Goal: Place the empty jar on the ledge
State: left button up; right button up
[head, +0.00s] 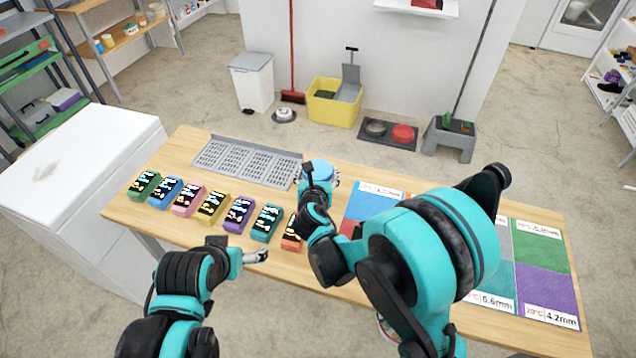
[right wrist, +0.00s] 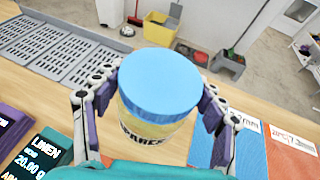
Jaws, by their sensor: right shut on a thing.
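A jar (right wrist: 160,85) with a wide blue lid and a pale yellowish body fills the middle of the right wrist view. My right gripper (right wrist: 160,100) is shut on it, with a finger on each side. In the head view the blue lid (head: 319,170) shows beyond the right gripper (head: 318,182), near the table's back edge. Whether the jar is empty cannot be told. A grey slotted panel (head: 248,163) runs along the table's back left edge; I cannot tell whether it is the ledge. My left gripper (head: 257,257) is over the table's front edge; its opening is unclear.
Several coloured labelled blocks (head: 238,215) stand in a row on the wooden table (head: 125,208). Coloured mats (head: 545,285) cover its right side. A white cabinet (head: 75,165) adjoins on the left. A white wall shelf (head: 420,8), bin and yellow bucket are beyond.

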notch_tip(320, 180, down, 4)
jog(key=shift+r+b, duration=0.25)
jog(key=shift+b, duration=0.5)
jog(key=shift+r, duration=0.15)
jog(key=o, duration=1.9)
jog(key=shift+c, duration=0.2)
